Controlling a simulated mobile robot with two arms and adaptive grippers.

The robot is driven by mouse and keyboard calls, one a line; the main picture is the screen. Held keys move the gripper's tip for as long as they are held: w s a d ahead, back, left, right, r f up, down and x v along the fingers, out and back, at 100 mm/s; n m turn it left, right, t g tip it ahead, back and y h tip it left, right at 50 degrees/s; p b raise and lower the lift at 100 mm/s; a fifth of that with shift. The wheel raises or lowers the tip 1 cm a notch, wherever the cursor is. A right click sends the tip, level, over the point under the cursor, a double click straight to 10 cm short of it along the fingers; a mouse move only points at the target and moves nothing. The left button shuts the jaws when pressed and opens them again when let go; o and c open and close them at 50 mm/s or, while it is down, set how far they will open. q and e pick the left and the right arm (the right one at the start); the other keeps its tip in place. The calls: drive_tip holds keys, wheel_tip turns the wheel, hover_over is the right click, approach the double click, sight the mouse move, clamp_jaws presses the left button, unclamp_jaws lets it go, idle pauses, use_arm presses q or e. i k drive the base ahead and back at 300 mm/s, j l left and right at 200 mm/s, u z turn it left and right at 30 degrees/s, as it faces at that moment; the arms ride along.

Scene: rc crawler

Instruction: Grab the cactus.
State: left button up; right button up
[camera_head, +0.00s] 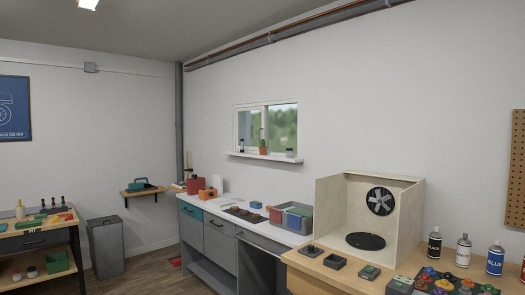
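A small green cactus (262,138) stands upright in an orange pot (263,150). The pot sits near the middle of the white window sill shelf (265,157), in front of the window. Neither of my grippers shows in the head view, so nothing of mine is seen near the cactus.
A dark bottle (241,146) and a small jar (289,153) flank the cactus. Below runs a long counter (227,216) with bins. A wooden bench with a spray booth (335,210) and spray cans stands at front right. Open floor shows at left.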

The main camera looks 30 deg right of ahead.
sight(262, 149)
drive_tip(key=i+j, duration=0.1)
drive_tip(key=i, duration=2.95)
